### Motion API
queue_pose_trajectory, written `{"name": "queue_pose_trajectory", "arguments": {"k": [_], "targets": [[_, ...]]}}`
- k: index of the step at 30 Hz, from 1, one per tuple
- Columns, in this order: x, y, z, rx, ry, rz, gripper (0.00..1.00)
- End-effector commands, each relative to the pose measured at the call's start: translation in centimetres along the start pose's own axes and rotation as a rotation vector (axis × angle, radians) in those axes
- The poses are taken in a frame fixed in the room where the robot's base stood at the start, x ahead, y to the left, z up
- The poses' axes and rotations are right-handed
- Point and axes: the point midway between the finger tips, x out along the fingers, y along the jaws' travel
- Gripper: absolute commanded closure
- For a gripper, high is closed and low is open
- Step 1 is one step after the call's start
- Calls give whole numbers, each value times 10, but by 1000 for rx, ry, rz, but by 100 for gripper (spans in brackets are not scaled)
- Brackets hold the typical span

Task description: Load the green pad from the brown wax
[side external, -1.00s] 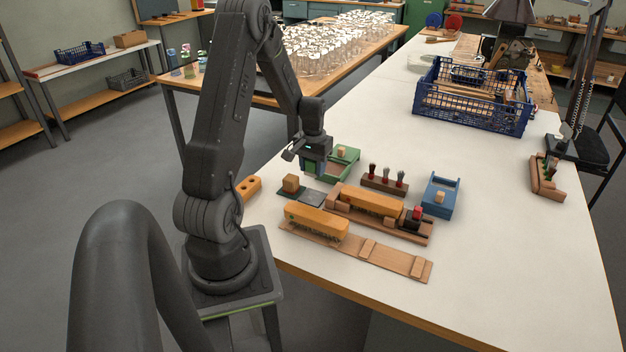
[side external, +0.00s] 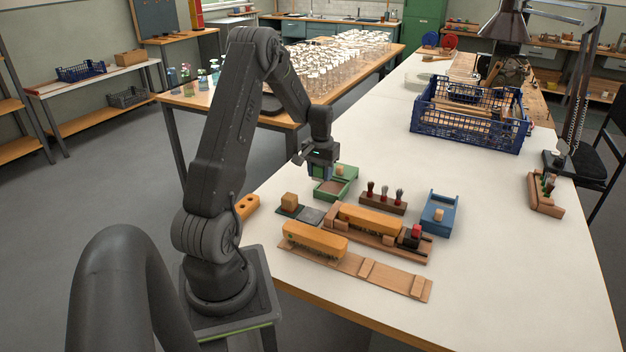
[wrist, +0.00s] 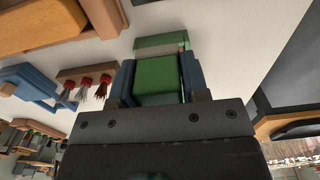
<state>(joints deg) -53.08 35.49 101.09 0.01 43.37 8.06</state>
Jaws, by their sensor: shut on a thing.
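My gripper (side external: 319,172) is shut on the green pad (wrist: 157,76), which sits between its two blue fingers in the wrist view. In the side view, the gripper is over the left part of the green tray (side external: 333,199), and its fingers hide most of the pad. The brown wax (side external: 331,188) shows as a flat surface inside the tray. In the wrist view, the far edge of the tray (wrist: 160,43) shows beyond the pad. I cannot tell whether the pad's underside carries wax.
A rack of red-topped brushes (side external: 384,200) and a blue tray (side external: 439,213) stand right of the green tray. Orange brush blocks (side external: 315,238) and wooden fixtures lie in front. A blue crate (side external: 470,125) stands farther back. White table is clear between.

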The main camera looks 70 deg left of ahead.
Motion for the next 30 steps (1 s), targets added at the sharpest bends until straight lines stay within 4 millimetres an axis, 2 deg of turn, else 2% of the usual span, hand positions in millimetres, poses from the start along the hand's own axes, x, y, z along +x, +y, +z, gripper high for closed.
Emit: {"name": "queue_pose_trajectory", "arguments": {"k": [1, 3, 9, 17, 30], "targets": [[2, 1, -15, 2, 1, 0, 77], [3, 2, -31, 2, 0, 0, 77], [4, 5, -62, 1, 0, 0, 77], [14, 5, -69, 0, -4, 0, 77], [55, 5, -69, 1, -1, 0, 77]]}}
